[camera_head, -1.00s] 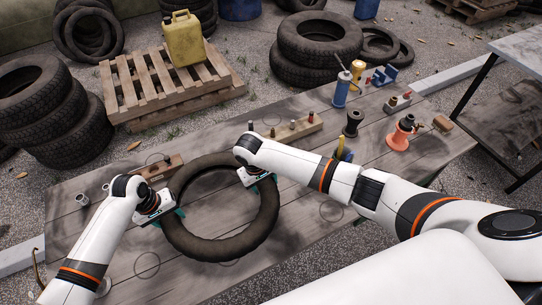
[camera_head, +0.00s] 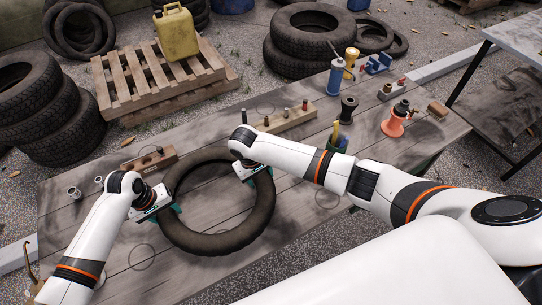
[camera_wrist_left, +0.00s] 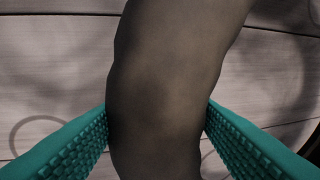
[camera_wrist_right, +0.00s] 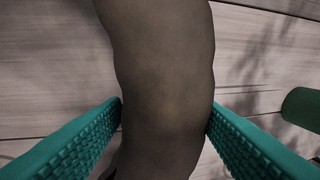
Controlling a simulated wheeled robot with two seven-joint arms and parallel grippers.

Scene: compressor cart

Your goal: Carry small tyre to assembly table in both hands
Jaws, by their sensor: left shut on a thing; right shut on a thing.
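The small tyre (camera_head: 218,244) is a dark, bare ring, lying roughly level over the wooden table (camera_head: 110,260). I cannot tell whether it touches the planks. My left gripper (camera_head: 166,211) is shut on the tyre's left side. In the left wrist view the tyre (camera_wrist_left: 170,70) runs between its teal ribbed pads. My right gripper (camera_head: 251,177) is shut on the tyre's upper right side. In the right wrist view the tyre (camera_wrist_right: 165,65) likewise lies between the pads. The parts of the tyre under both grippers are hidden.
A pallet (camera_head: 160,80) and tyre stacks (camera_head: 310,42) lie beyond. Another table (camera_head: 515,45) stands at the right.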

